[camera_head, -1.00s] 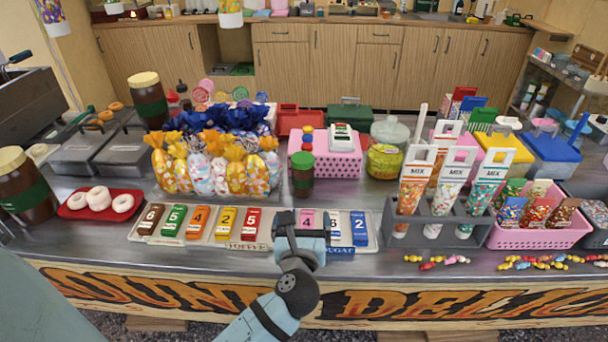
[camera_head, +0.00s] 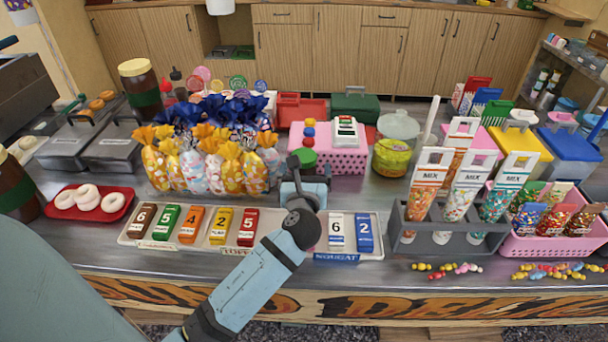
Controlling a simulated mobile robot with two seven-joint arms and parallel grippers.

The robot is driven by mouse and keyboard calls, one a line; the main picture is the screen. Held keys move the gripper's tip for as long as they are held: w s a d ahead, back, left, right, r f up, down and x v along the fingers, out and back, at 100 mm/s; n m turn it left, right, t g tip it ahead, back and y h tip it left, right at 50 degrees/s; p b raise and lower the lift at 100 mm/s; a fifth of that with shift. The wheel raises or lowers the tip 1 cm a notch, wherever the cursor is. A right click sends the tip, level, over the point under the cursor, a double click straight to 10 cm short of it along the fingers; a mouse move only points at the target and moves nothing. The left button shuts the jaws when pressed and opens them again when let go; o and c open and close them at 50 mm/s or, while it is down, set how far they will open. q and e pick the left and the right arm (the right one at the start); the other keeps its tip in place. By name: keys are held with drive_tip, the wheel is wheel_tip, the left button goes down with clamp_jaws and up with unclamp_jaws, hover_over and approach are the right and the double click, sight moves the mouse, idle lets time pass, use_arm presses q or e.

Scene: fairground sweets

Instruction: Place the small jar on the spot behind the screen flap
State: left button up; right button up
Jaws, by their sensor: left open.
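The small jar stands on the metal counter behind my left gripper. Its green lid (camera_head: 306,158) shows just above the gripper, and its brown body is mostly hidden. My left gripper (camera_head: 308,170) is open and right at the jar, in front of it. I cannot tell whether the jar is between the fingers or whether they touch it. I cannot make out a screen flap or a marked spot behind one. My right gripper is not in view.
A tray (camera_head: 186,242) of numbered bars lies in front under my arm. A grey rack (camera_head: 404,240) of mix tubes stands right. Some bare counter lies between.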

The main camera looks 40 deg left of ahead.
sight(304, 155)
use_arm(q)
drive_tip(key=shift+w+a, duration=0.35)
drive_tip(key=x, duration=0.4)
drive_tip(key=shift+w+a+r, duration=0.1)
drive_tip(key=shift+a, duration=0.2)
clamp_jaws()
drive_tip(key=shift+r, duration=0.65)
wheel_tip(304, 155, up, 19)
drive_tip(key=p, duration=0.4)
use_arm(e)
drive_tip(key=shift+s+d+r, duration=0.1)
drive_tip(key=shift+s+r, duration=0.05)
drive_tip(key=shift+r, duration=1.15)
